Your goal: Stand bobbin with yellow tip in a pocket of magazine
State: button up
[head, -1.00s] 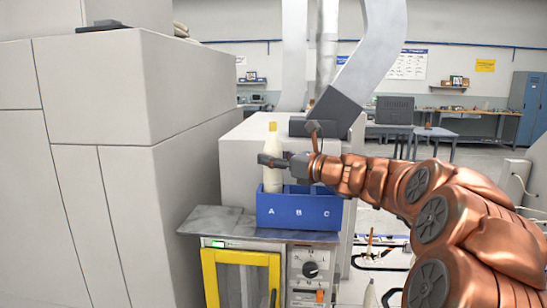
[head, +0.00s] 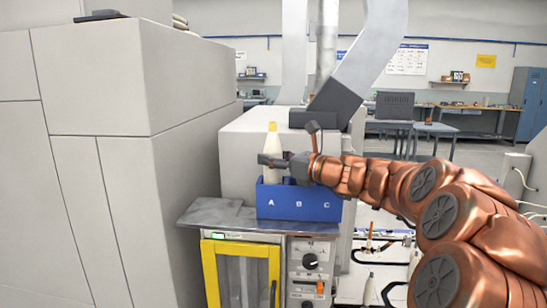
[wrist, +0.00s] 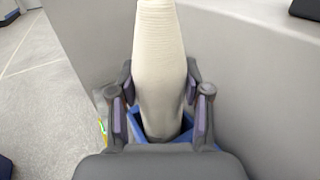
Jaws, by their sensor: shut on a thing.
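The bobbin with yellow tip (head: 272,142) is a tall cream cone standing upright in my gripper (head: 274,161), tip up. My gripper is shut around its body from the right. The blue magazine (head: 300,209) has pockets marked A, B and C. The bobbin is over the A end, and its lower end is hidden behind the magazine's front wall. In the wrist view the bobbin (wrist: 158,60) is between both fingers, and its lower part goes down inside a blue pocket edge (wrist: 137,125). I cannot tell whether it touches the pocket floor.
The magazine stands on a grey metal shelf (head: 215,213) above a cabinet with a yellow-framed door (head: 210,275). A large pale machine body (head: 140,190) stands close on the left. A grey block (head: 240,150) rises behind the magazine.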

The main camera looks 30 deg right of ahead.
jog(key=shift+f+b, duration=0.3)
jog(key=shift+f, duration=0.4)
jog(key=o, duration=1.3)
jog(key=shift+s, duration=0.1)
jog(key=v, duration=1.2)
